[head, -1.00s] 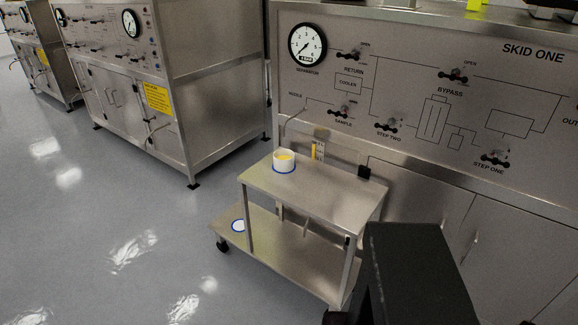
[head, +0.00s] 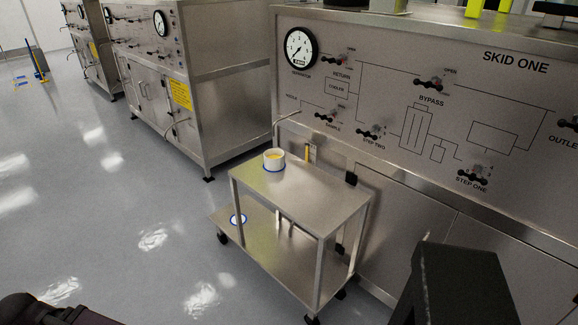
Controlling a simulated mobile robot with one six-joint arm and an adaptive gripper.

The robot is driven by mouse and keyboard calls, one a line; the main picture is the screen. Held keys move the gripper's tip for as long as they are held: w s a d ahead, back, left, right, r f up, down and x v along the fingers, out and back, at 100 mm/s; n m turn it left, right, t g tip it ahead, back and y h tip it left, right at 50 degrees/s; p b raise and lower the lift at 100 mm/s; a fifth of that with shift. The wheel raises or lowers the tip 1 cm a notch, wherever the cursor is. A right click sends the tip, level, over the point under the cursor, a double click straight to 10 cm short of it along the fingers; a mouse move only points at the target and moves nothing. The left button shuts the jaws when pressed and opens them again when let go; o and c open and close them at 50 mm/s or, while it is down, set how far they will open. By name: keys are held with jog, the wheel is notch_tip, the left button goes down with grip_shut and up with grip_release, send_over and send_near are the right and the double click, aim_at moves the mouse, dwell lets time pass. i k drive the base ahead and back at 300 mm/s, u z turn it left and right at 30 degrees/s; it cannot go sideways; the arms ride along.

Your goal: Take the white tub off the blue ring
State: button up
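The white tub (head: 274,156) stands upright on the top shelf of a small steel cart, near its far left corner. Something yellow shows inside its open top. The blue ring (head: 273,170) shows as a thin blue line around the foot of the tub, which sits on it. My gripper is not in view, so its state and distance from the tub are hidden.
The steel cart (head: 318,198) stands on wheels before the skid panel (head: 400,110). A nozzle pipe (head: 286,116) reaches out near the tub. The grey floor (head: 110,220) at left is open.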

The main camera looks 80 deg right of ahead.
aim_at(273, 158)
jog(key=u, duration=0.2)
jog(key=k, duration=0.4)
jog(key=z, duration=2.3)
jog(key=i, duration=0.95)
jog(key=z, duration=0.15)
